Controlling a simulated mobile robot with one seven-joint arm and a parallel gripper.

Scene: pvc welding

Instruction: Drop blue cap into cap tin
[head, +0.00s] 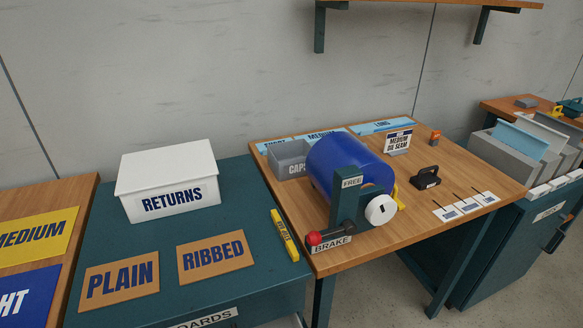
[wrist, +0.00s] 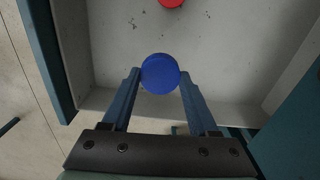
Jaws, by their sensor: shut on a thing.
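The blue cap (wrist: 160,73) is a round blue disc between the two fingertips of my gripper (wrist: 159,80) in the wrist view. My gripper is shut on it, with a finger at each side. The cap is over an open pale grey drawer (wrist: 112,52) with teal sides. The cap tin (head: 290,160), a grey open box marked CAPS, stands on the wooden bench behind the blue drum; its right part is hidden. Its inside is hard to make out. My gripper does not show in the head view.
A red round piece (wrist: 171,2) lies in the drawer, cut by the top edge. The blue drum (head: 350,165) on its brake stand (head: 345,205) is beside the tin. A white RETURNS box (head: 168,178) stands left. The bench front (head: 405,222) is mostly clear.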

